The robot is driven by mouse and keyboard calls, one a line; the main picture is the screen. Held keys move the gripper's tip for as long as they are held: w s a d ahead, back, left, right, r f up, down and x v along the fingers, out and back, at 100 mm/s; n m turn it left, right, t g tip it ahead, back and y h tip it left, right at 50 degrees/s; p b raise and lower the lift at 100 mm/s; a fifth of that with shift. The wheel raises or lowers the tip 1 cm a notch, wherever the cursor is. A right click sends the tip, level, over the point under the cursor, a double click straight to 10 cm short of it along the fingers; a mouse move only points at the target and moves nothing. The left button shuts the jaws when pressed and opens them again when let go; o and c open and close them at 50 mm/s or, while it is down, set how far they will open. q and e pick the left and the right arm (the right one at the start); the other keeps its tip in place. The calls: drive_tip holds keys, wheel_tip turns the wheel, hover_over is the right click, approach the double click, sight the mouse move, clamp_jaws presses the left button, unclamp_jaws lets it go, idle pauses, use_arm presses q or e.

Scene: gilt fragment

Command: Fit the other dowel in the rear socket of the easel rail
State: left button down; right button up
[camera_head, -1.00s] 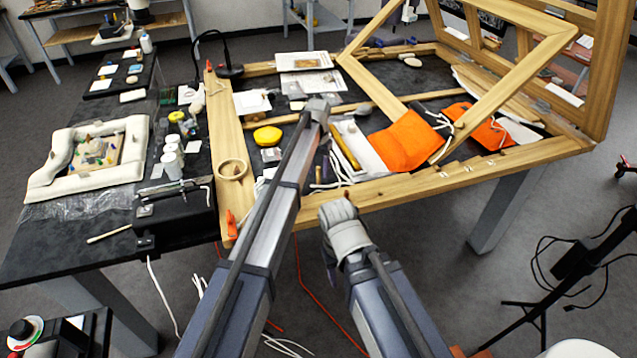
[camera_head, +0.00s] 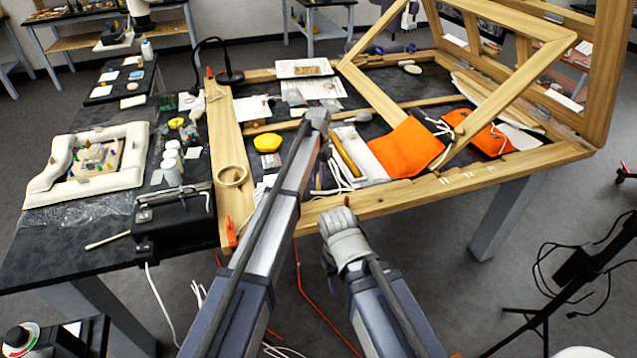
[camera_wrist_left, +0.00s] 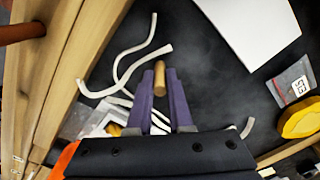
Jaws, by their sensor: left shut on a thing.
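My left gripper (camera_wrist_left: 160,97) is shut on a short pale wooden dowel (camera_wrist_left: 160,77), whose end stands out between the purple fingers in the left wrist view. In the head view the gripper is mostly hidden behind my left arm. The easel's wooden front rail (camera_head: 400,194) runs along the near table edge; it also shows at the left of the wrist view (camera_wrist_left: 60,75). A red-brown dowel (camera_wrist_left: 22,33) stands out from the rail there. The held dowel appears apart from the rail, above the dark tabletop. The rear socket cannot be made out. My right gripper is not visible.
White cords (camera_wrist_left: 130,70) lie close beside the fingers. An orange cloth (camera_head: 407,148), a yellow round case (camera_head: 267,141) and a wooden ring (camera_head: 232,176) lie nearby. The slanted easel frame (camera_head: 500,95) rises at the right.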

sight(318, 174)
use_arm(q)
drive_tip(key=shift+r, duration=0.15)
wheel_tip(318, 174, up, 10)
drive_tip(key=p, duration=1)
wheel_tip(318, 174, down, 3)
drive_tip(key=b, duration=0.2)
drive_tip(key=shift+b, duration=0.35)
drive_tip(key=shift+r, duration=0.25)
